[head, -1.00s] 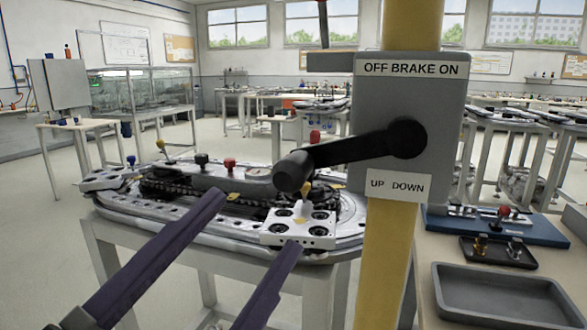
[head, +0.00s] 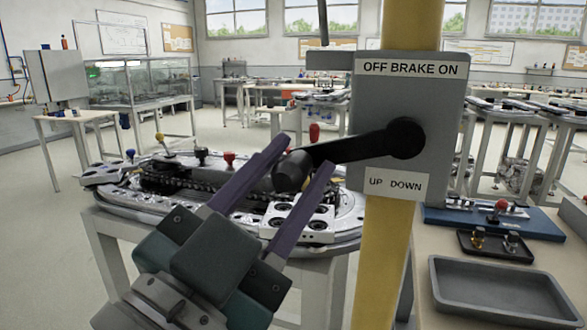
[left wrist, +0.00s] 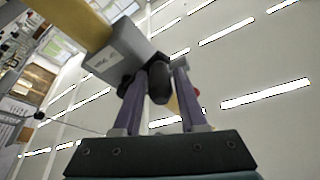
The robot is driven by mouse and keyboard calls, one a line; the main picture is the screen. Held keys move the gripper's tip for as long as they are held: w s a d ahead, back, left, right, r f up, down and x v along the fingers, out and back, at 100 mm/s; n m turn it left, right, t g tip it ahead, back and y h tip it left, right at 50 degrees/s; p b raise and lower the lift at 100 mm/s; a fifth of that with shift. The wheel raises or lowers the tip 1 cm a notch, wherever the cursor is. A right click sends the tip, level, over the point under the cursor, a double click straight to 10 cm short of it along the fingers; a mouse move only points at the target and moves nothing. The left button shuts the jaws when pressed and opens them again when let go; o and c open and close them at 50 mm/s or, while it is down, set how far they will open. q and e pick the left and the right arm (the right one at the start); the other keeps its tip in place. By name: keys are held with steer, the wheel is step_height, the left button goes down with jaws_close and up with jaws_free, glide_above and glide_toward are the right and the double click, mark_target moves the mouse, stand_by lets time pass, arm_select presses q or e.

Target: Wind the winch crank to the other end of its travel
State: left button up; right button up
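The winch is a grey box (head: 440,110) on a yellow post (head: 382,260), labelled OFF BRAKE ON above and UP DOWN below. Its black crank arm (head: 350,147) points left and slightly down from the hub, ending in a dark handle (head: 291,172). My left gripper (head: 307,153) is open, with its purple fingers on either side of the handle. The left wrist view shows the handle (left wrist: 160,83) between the spread fingers, with gaps beside it. Contact cannot be told. My right gripper is not in view.
A ring track table (head: 110,215) with carriages and knobs stands behind the crank. A bench at right holds a blue base (head: 490,225), a small black tray (head: 478,251) and a grey tray (head: 500,310). Open floor lies at left.

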arm_select(q)
jaws_close()
stand_by(1.0)
